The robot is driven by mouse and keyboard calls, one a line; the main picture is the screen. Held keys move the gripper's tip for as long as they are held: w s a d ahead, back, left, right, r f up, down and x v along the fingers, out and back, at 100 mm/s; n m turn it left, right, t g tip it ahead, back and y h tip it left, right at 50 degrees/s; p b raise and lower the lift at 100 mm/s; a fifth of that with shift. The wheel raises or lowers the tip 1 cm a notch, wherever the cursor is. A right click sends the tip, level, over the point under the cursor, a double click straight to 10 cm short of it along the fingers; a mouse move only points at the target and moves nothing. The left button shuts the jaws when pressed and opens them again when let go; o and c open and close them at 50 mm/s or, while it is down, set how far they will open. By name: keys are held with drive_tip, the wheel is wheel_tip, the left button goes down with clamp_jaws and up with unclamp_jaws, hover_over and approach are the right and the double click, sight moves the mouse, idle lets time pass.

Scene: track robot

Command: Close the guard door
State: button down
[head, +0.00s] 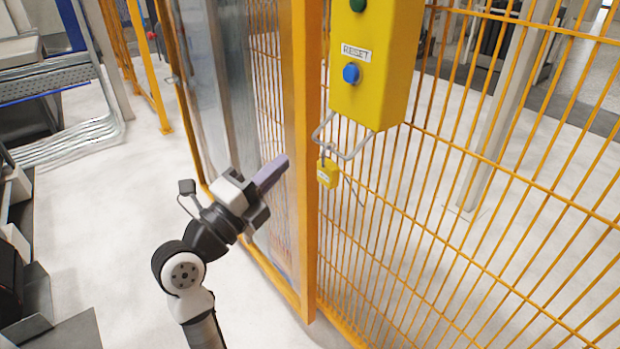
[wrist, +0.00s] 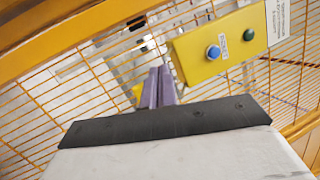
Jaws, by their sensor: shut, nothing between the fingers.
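The guard door (head: 218,95) is a see-through panel in an orange frame, left of a thick orange post (head: 307,200) in the head view. I cannot tell exactly how far the door stands open. My gripper (head: 274,171), with purple fingers, is shut and empty. In the head view it overlaps the door's lower right part, beside the post; I cannot tell whether it touches. In the wrist view the shut fingers (wrist: 158,85) point toward the mesh fence, left of the yellow control box.
A yellow control box (head: 385,70) with blue and green buttons hangs on the fence right of the post. A yellow padlock (head: 327,173) hangs from a metal loop below it. Orange mesh fence (head: 470,200) fills the right. Pale floor (head: 110,220) is clear at left; machinery (head: 60,85) stands beyond.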

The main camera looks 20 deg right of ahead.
sight(315, 165)
drive_tip(key=w+d+f+n+g+y, duration=0.1)
drive_tip(key=w+d+f+n+y, duration=0.2)
drive_tip(key=f, duration=0.6)
drive_tip(key=w+d+m, duration=0.1)
drive_tip(key=w+d, duration=0.7)
drive_tip(key=shift+w+b, duration=0.4)
drive_tip(key=shift+b, duration=0.05)
